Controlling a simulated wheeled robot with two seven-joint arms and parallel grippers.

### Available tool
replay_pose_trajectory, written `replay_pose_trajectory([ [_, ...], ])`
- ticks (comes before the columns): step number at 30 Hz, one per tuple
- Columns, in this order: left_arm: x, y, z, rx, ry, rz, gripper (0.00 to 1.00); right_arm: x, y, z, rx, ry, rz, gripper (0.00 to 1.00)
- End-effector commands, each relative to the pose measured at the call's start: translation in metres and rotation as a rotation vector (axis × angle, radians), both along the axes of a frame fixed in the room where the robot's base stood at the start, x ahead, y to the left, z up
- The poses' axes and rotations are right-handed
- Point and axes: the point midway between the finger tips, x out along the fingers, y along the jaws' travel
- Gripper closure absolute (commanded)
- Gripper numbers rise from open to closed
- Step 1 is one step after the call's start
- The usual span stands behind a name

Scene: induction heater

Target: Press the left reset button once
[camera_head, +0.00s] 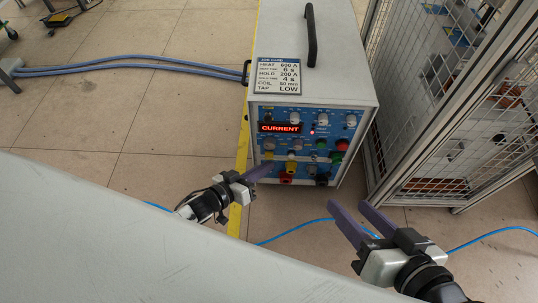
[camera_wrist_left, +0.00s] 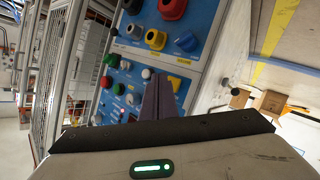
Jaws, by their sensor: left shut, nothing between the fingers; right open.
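The induction heater (camera_head: 352,95) is a grey box with a blue front panel (camera_head: 306,168) carrying several knobs and buttons. Its red display (camera_head: 280,127) reads CURRENT. My left gripper (camera_head: 267,168) is shut and empty, its purple fingers at the panel's lower left. In the left wrist view the fingers (camera_wrist_left: 158,83) point at the panel beside a white button (camera_wrist_left: 147,73) and a yellow one (camera_wrist_left: 174,83). I cannot tell whether the tips touch anything, nor which button is the left reset; labels are too small. My right gripper (camera_head: 352,218) is open and empty, in front of the panel's lower right.
A job card (camera_head: 278,76) lies on the heater's top near a black handle (camera_head: 311,35). A mesh cage (camera_head: 445,110) stands close on the right. Blue hoses (camera_head: 130,66) run to the heater's left side. A blue cable (camera_head: 490,234) crosses the floor.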

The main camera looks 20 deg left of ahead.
Motion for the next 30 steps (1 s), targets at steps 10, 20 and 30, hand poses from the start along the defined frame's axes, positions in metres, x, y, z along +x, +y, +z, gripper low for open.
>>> replay_pose_trajectory([
  [10,0.007,0.002,0.0,0.001,0.0,0.0,1.0,0.0,0.0,0.0,0.0,-0.001,0.0,0.54],
  [20,0.008,0.003,0.0,0.0,0.0,0.0,1.0,0.0,0.0,0.0,0.0,-0.001,0.0,0.54],
  [30,0.011,0.003,0.0,0.0,-0.001,0.0,1.0,0.0,0.0,0.001,0.0,-0.002,0.0,0.54],
])
